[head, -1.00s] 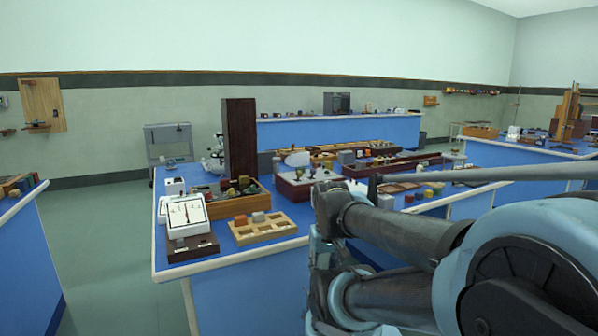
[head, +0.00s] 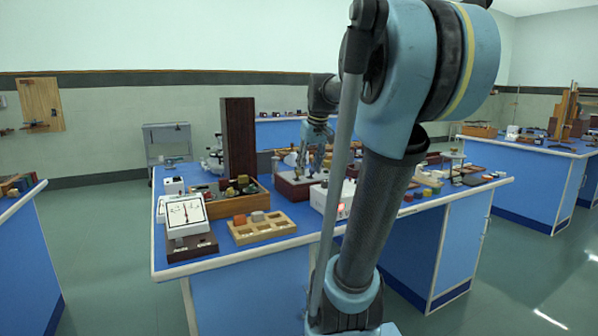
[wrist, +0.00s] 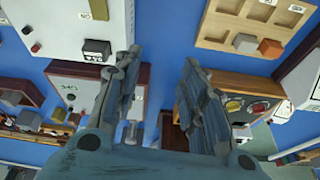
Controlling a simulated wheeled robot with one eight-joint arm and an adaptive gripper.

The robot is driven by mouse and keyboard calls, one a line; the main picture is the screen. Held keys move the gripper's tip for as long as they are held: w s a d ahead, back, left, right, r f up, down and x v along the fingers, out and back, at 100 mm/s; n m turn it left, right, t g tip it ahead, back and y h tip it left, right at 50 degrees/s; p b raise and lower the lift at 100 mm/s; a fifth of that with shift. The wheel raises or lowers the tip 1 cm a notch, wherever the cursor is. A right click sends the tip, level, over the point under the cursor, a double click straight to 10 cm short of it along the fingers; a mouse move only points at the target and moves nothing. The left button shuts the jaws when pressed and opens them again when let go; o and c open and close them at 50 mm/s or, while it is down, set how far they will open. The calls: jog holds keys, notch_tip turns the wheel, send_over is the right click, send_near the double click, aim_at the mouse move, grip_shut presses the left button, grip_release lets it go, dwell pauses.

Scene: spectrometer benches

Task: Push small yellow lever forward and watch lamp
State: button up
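My gripper (wrist: 160,75) is open and empty, its two fingers well apart, in the wrist view. In the head view my gripper (head: 316,140) hangs over the middle of the blue bench. A white box with a red lamp (head: 341,208) stands below it, partly hidden behind my arm; the lamp looks bright red. In the wrist view a white-topped box (wrist: 72,90) lies left of the fingers, with a small pale lever-like post (wrist: 130,130) near its corner. I cannot make out a small yellow lever for certain in either view.
A wooden compartment tray (head: 262,236) and a white meter panel (head: 186,214) stand on the bench's front left. A tall dark wooden block (head: 239,140) rises behind them. The bench (head: 240,290) is crowded; open floor (head: 110,270) lies to its left.

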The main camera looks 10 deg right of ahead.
jog(key=n, duration=0.1)
send_near(298, 175)
jog(key=shift+t, duration=0.4)
jog(key=x, duration=0.3)
jog(key=w+x, duration=0.1)
jog(key=x, duration=0.3)
jog(key=shift+d+f, duration=0.1)
jog(key=shift+f, duration=0.05)
jog(key=shift+w, duration=0.1)
grip_shut()
